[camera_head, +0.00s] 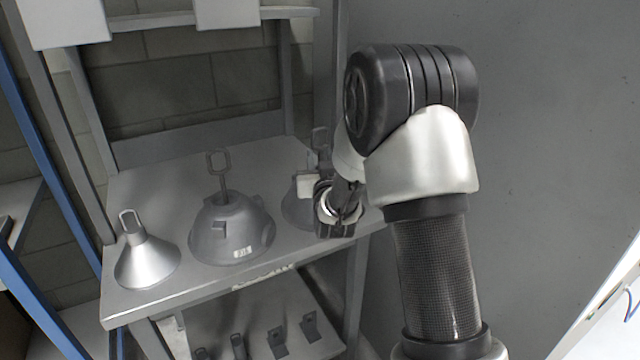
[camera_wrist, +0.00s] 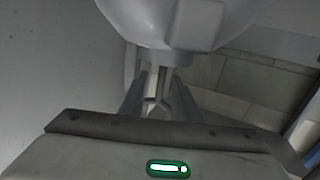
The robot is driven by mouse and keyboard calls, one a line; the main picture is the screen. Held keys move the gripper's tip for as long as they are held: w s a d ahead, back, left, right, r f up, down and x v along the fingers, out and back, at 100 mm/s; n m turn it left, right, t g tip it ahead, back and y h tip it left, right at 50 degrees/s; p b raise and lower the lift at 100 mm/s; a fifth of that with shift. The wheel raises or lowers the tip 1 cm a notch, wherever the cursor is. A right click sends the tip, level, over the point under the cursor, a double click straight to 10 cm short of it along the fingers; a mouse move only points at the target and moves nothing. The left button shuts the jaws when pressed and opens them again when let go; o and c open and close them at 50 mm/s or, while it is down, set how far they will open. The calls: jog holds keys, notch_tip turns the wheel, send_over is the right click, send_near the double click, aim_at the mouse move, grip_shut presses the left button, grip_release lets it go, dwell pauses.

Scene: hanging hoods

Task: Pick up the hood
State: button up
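Three grey hoods stand on the bench top in the head view. A small silver cone hood (camera_head: 147,262) with a loop handle is at the left. A larger dome hood (camera_head: 231,232) with an upright loop handle and a small label is in the middle. A third hood (camera_head: 296,208) at the right is mostly hidden behind my gripper (camera_head: 318,186). In the wrist view a pale rounded hood (camera_wrist: 180,22) fills the top. My gripper (camera_wrist: 158,84) has its fingers apart on either side of the narrow handle below it. Contact with the handle cannot be made out.
The hoods' bench (camera_head: 180,165) has a lower shelf (camera_head: 265,315) holding several small brackets. Uprights and an upper shelf (camera_head: 150,20) with white panels frame the bench. A grey wall (camera_head: 550,150) closes the right side. A blue post (camera_head: 40,150) is at the left.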

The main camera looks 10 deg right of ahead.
jog(key=shift+w, duration=0.15)
grip_shut()
jog(key=shift+r, duration=0.15)
dwell(1.2)
